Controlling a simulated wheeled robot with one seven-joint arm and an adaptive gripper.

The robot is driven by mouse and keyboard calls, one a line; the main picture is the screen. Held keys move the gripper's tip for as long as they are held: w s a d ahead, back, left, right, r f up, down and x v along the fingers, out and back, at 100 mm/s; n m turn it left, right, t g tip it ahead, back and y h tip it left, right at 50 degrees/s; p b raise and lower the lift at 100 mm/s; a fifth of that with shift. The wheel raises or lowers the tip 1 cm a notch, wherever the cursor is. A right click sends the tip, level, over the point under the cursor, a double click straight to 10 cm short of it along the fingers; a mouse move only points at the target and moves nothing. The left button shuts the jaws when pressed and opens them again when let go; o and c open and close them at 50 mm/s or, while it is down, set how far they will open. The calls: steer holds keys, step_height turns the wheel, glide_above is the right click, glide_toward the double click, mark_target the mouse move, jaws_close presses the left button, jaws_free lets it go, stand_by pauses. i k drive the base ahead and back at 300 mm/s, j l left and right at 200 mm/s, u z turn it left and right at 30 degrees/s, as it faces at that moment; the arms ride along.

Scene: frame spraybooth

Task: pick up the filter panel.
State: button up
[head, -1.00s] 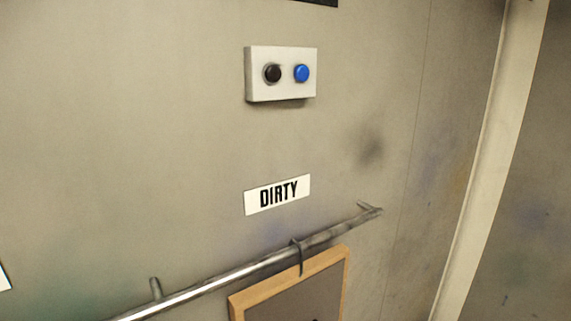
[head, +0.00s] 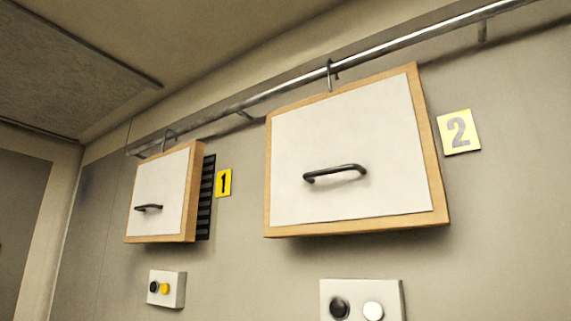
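Two filter panels with white faces, wooden frames and black handles hang by hooks from a metal rail (head: 300,85) in the head view. The other filter panel (head: 170,185) is at left, beside a yellow "1" sign (head: 224,183). Which one the task means, I cannot tell. My gripper is not in view.
A black slatted vent (head: 206,198) shows partly behind the left panel. Below it is a box with black and yellow buttons (head: 180,290). A box with black and white buttons (head: 392,300) is under the right panel. A door-like dark area (head: 20,220) is at far left.

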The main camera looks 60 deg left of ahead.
mark_target(359, 156)
steer(key=u, duration=1.9)
steer(key=k+j+z, duration=0.2)
steer(key=k, duration=0.15)
